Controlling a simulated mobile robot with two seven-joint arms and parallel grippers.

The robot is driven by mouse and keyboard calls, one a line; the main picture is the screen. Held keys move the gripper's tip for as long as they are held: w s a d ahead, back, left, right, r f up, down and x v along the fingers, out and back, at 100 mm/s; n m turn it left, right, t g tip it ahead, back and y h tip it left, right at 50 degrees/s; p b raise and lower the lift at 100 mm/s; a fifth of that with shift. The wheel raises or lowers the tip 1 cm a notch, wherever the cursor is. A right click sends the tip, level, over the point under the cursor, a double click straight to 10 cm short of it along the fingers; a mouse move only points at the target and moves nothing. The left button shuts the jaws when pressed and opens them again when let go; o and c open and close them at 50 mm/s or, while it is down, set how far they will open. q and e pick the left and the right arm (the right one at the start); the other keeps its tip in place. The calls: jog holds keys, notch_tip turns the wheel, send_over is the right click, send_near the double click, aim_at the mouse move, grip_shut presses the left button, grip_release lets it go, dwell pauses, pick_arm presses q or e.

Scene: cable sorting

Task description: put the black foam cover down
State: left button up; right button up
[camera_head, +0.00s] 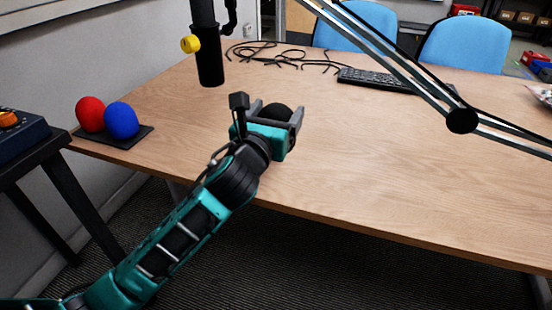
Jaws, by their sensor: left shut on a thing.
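The gripper is over the near-middle part of the wooden table (400,185); I cannot tell whether the cover touches the tabletop. A red foam cover (90,114) and a blue foam cover (121,120) stand side by side on a dark flat mat (138,140) at the table's left corner. My right gripper is not in view.
A black microphone (208,55) with a yellow knob (190,44) hangs at the back left. Loose black cables (285,55) and a keyboard (380,79) lie at the back. A metal boom arm (400,65) crosses the upper right. The table's right front is clear.

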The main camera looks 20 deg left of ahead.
pick_arm(q)
notch_tip(320, 180, down, 8)
jog(key=b, duration=0.3)
jog(key=shift+f, duration=0.15)
jog(key=o, duration=0.9)
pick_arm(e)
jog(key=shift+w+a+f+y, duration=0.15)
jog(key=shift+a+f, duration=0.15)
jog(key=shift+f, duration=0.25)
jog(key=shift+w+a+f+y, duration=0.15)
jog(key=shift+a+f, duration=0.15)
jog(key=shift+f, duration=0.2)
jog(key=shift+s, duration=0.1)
